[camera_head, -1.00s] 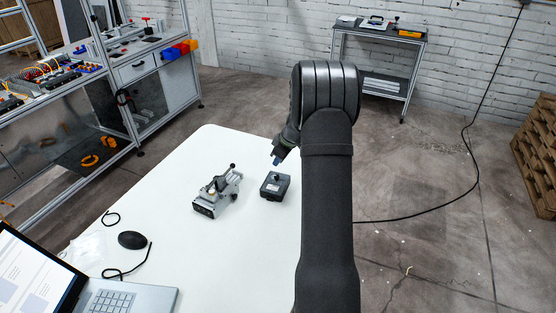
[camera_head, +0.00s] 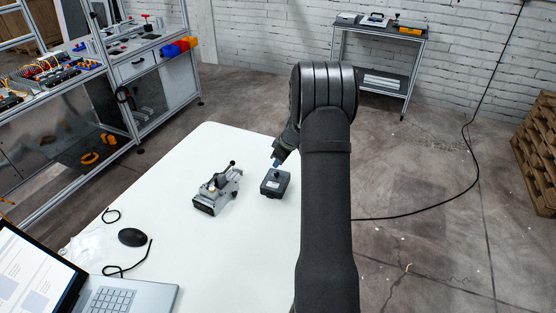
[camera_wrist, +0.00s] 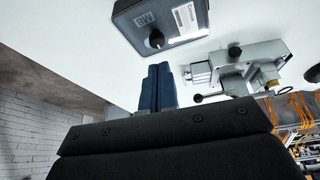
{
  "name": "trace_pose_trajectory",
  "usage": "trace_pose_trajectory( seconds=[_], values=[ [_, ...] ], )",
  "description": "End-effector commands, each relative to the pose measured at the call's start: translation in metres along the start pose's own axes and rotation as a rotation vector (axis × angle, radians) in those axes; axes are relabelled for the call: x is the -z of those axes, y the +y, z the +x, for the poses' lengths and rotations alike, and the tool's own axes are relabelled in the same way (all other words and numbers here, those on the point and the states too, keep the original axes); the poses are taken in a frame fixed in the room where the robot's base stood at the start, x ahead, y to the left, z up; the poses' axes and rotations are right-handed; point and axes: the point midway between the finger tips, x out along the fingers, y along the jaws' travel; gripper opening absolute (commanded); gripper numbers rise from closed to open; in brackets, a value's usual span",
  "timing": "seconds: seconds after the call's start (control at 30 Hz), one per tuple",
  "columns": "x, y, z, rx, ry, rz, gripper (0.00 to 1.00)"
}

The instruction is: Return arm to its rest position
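My gripper (camera_head: 276,163) hangs from the dark arm, just above and behind a small dark box (camera_head: 275,184) on the white table (camera_head: 240,250). In the wrist view its two blue fingers (camera_wrist: 158,88) lie side by side with no visible gap and nothing between them. The box also shows there (camera_wrist: 165,20), with a black knob, a white label and an "M8" marking. The fingers appear apart from it. A grey metal clamp-like device (camera_head: 217,190) stands left of the box, and it also shows in the wrist view (camera_wrist: 240,65).
A laptop (camera_head: 125,297), a black mouse (camera_head: 132,237) and a cable lie at the table's front left. A workbench (camera_head: 160,60) with coloured bins stands at the back left, a small shelf cart (camera_head: 380,75) at the back.

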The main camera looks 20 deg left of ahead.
Motion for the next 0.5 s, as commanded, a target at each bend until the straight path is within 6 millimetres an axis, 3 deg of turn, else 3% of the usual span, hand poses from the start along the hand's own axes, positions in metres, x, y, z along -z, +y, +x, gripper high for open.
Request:
trace_pose_trajectory(
  seconds=[0.5],
  values=[
    [-0.006, -0.001, 0.015, 0.002, 0.000, 0.000, 0.00]
  ],
)
